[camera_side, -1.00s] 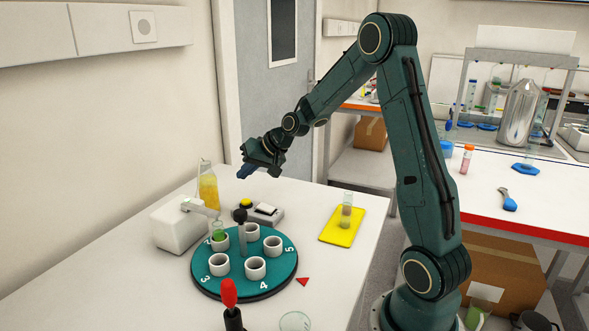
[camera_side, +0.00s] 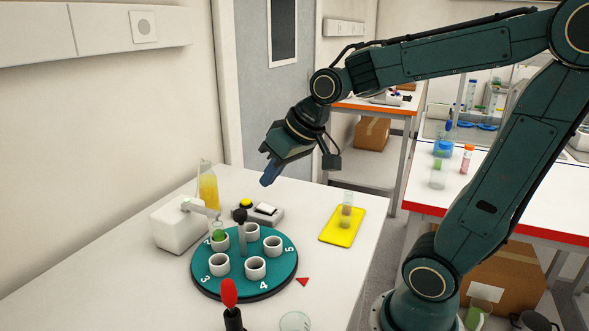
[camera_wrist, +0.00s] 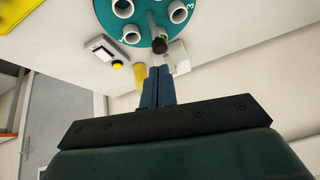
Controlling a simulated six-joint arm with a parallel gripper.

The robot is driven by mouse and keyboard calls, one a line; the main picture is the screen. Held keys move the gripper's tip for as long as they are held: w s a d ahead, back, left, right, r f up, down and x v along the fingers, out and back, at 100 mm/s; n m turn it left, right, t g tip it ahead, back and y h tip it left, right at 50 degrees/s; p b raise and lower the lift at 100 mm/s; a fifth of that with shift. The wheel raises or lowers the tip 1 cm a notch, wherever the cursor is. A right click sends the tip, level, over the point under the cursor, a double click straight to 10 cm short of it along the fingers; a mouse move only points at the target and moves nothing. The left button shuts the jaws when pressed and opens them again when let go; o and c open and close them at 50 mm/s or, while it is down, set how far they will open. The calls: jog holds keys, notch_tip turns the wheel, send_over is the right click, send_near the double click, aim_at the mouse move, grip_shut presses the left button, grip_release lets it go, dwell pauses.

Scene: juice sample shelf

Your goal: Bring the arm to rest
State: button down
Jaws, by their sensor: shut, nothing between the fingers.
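My gripper (camera_side: 270,174) hangs in the air above the back of the white table, pointing down and to the left. Its blue fingers are together with nothing between them. The fingers also show shut in the wrist view (camera_wrist: 158,87). Below and in front of it is the teal round carousel (camera_side: 207,277) with several white cups and numbers; it also shows at the top of the wrist view (camera_wrist: 148,30). A tube with green content (camera_side: 219,232) stands in the cup by number 2. My gripper touches none of these.
A yellow tray (camera_side: 335,238) holds a clear tube (camera_side: 347,212). A bottle of orange-yellow liquid (camera_side: 208,190), a white dispenser (camera_side: 177,230) and a box with a yellow button (camera_side: 262,212) stand behind the carousel. A red-topped tool (camera_side: 229,292) stands in front.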

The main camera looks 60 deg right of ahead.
jog(key=s+a+n, duration=0.2)
jog(key=s+a, duration=0.1)
jog(key=s, duration=1)
jog(key=shift+f+g, duration=0.25)
jog(key=shift+g, duration=0.15)
